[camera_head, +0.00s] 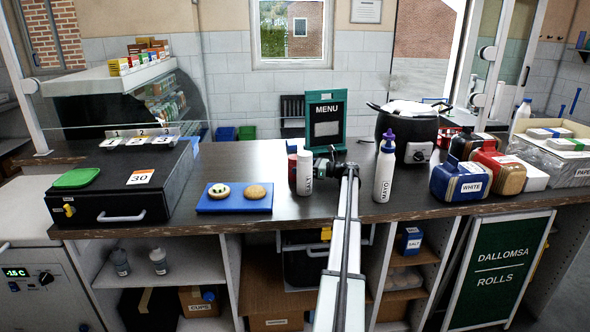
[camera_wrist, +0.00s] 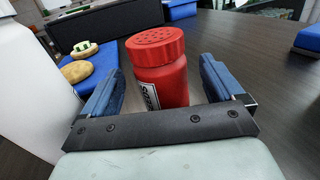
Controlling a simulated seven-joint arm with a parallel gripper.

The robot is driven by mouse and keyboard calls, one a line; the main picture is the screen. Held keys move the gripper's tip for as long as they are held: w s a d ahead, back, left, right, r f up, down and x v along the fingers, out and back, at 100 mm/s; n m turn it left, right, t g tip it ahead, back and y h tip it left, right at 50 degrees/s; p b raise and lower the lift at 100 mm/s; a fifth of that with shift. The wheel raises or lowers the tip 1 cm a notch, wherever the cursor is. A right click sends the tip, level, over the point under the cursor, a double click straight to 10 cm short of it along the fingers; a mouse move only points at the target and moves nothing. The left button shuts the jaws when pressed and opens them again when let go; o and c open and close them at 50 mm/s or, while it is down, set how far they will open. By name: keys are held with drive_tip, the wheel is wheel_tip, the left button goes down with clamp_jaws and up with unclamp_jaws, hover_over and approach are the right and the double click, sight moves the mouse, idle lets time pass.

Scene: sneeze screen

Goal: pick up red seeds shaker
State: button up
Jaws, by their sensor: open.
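The red seeds shaker (camera_wrist: 172,86) stands upright on the counter, with a perforated red lid and a partly visible white label. In the wrist view it appears between the two blue fingers of my gripper (camera_wrist: 165,88), which is open. My gripper palm hides its lower part. I cannot tell how deep it is between the fingers. In the head view the red shaker (camera_head: 292,172) is mostly hidden behind a white bottle. My gripper (camera_head: 327,158) is just right of them there, low over the counter.
The white bottle (camera_head: 304,174) stands close beside the shaker and fills the left of the wrist view (camera_wrist: 28,85). A mayo bottle (camera_head: 384,172) and menu sign (camera_head: 326,120) are right and behind.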

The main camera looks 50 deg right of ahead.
sight(290, 164)
drive_tip(key=shift+x, duration=2.5)
drive_tip(key=shift+c, duration=0.4)
drive_tip(key=c, duration=1)
drive_tip(key=shift+r, duration=0.15)
wheel_tip(290, 164, up, 10)
drive_tip(key=shift+f, duration=0.1)
